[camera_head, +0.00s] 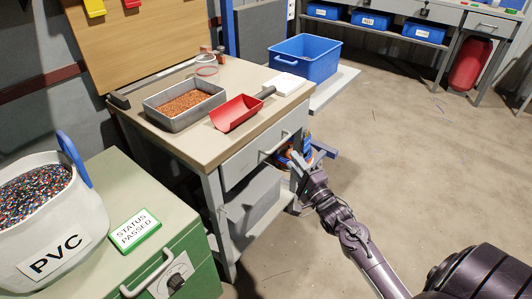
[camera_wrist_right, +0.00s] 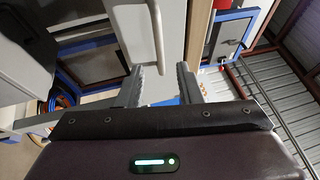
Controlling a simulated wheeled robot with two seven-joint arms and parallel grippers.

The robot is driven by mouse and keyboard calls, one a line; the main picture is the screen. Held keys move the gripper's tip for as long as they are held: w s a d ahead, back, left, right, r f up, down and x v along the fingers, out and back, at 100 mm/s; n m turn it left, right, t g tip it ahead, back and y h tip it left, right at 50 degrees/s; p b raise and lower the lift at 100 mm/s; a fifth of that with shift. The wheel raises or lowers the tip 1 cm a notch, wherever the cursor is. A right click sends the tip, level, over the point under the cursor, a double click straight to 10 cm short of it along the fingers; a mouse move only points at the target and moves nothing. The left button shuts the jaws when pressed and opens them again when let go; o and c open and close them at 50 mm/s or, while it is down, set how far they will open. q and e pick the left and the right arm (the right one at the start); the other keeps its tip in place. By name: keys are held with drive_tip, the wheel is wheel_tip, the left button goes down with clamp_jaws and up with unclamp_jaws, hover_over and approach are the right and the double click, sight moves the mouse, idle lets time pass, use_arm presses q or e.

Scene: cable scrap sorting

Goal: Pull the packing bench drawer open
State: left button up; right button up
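The packing bench drawer (camera_head: 250,160) is a pale grey front under the wooden bench top, and it looks flush with the bench. Its bar handle (camera_head: 278,143) runs along the front. My right gripper (camera_head: 297,163) is just in front of and below the handle in the head view. In the right wrist view the two fingers of my right gripper (camera_wrist_right: 162,85) stand apart with nothing between their tips. The pale handle (camera_wrist_right: 156,35) shows just beyond the tips, roughly in line with the gap. I cannot tell any contact. My left gripper is not in view.
On the bench top (camera_head: 235,77) are a grey tray of brown granules (camera_head: 180,122), a red scoop (camera_head: 236,113) and a white pad (camera_head: 285,83). A blue bin (camera_head: 305,58) stands behind. A green cabinet (camera_head: 190,250) is at left front. The floor (camera_head: 420,145) at right is clear.

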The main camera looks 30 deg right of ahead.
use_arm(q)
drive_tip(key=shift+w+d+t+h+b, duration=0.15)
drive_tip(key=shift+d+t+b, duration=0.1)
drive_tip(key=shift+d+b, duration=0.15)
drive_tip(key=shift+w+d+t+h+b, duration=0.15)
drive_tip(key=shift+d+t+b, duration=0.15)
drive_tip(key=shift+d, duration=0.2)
use_arm(e)
drive_tip(key=w+r, duration=0.1)
drive_tip(key=w, duration=0.6)
drive_tip(key=shift+d+r, duration=0.1)
drive_tip(key=shift+c, duration=0.2)
clamp_jaws()
